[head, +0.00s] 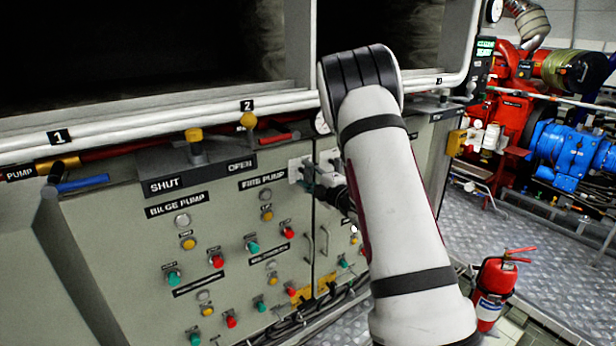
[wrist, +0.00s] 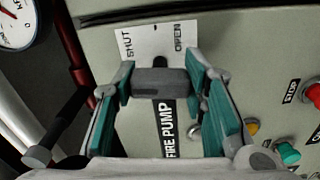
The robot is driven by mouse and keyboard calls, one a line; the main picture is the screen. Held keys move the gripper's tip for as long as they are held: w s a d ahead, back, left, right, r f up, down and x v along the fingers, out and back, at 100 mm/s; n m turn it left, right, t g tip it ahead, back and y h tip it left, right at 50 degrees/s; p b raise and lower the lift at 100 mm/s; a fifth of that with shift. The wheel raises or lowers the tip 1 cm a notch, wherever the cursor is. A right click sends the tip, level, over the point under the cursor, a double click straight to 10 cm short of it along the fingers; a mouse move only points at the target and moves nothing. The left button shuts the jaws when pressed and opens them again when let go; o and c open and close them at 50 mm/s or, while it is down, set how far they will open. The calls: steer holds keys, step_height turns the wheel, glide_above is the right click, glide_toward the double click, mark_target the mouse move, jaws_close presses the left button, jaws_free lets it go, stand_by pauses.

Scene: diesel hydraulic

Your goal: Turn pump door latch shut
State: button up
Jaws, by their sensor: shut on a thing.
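The latch (wrist: 162,84) is a dark grey bar in front of a white plate (wrist: 143,44) marked SHUT and OPEN, on the grey-green cabinet. The bar lies crosswise in the wrist view, with a small black stub above it between the two words. My gripper (wrist: 163,86) has teal-padded fingers, one at each end of the bar, and is shut on it. In the head view my gripper (head: 318,177) is at the white plate (head: 300,168), partly hidden by my arm. The latch itself is hard to make out there.
A FIRE PUMP label (wrist: 167,129) is below the latch. Push buttons (head: 254,246) cover the panel at left. A gauge (wrist: 15,22) and pipes are close at the wrist view's left. A red extinguisher (head: 494,290) stands on the floor at right.

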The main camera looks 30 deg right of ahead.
steer(key=shift+n, duration=0.6)
steer(key=o, duration=1.2)
steer(key=s, duration=1.2)
steer(key=shift+d, duration=0.2)
steer(key=shift+s, duration=0.1)
